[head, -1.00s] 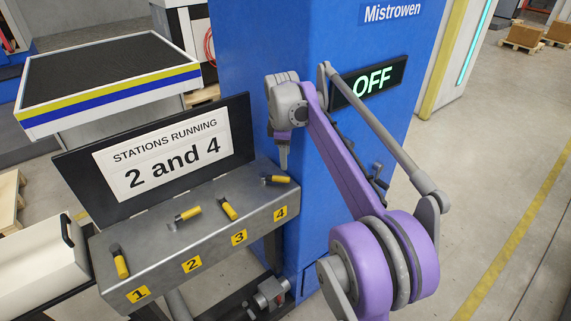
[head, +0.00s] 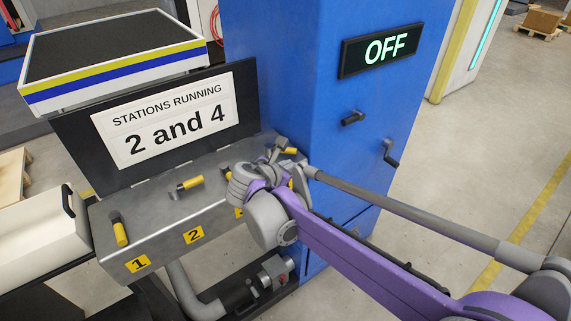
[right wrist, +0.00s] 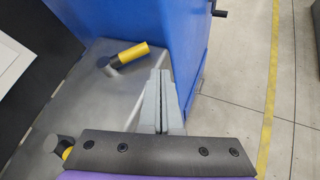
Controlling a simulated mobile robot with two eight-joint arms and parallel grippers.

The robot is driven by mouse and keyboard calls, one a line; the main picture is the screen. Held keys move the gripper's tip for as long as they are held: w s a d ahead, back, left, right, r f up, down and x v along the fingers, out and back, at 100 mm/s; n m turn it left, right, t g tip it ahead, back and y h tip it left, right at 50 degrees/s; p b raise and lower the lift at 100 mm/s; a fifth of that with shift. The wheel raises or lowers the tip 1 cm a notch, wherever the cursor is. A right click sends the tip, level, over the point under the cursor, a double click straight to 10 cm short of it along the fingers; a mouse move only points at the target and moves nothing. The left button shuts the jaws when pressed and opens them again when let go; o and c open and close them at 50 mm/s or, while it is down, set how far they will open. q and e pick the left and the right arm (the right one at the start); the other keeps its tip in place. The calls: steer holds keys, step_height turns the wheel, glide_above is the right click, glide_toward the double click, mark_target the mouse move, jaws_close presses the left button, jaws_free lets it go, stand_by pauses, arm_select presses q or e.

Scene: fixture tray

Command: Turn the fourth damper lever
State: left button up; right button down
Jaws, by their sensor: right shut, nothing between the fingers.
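The fourth damper lever has a yellow grip and a dark pivot. It lies at the far right end of the grey metal box (head: 150,225). Only part of the fourth lever (head: 291,151) shows behind my right gripper (head: 279,148) in the head view. In the right wrist view, the fourth lever (right wrist: 130,54) is clear, its grip pointing right toward the blue cabinet. My right gripper (right wrist: 160,74) is shut and empty, its fingertips just right of and below the grip in that view, apparently apart from it. My left gripper is not in view.
Lever 1 (head: 119,232) and lever 2 (head: 188,184) are on the same box; lever 3 (right wrist: 67,150) is partly hidden. A sign (head: 168,120) reads "STATIONS RUNNING 2 and 4". The blue cabinet (head: 300,90) stands close right; its display (head: 380,50) reads OFF.

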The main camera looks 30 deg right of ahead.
mark_target(290, 151)
steer(key=s+a+f+n+t+b, duration=0.1)
steer(key=s+a+n+t+b, duration=0.1)
steer(key=s+a+n+t, duration=0.3)
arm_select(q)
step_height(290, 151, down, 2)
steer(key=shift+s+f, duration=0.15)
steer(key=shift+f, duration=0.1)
arm_select(e)
steer(key=shift+n+h, duration=0.3)
steer(key=shift+n, duration=0.5)
steer(key=x, duration=0.9)
steer(key=w+a+x, duration=0.1)
steer(key=x, duration=0.4)
steer(key=shift+d+r, duration=0.1)
steer(key=shift+r, duration=0.05)
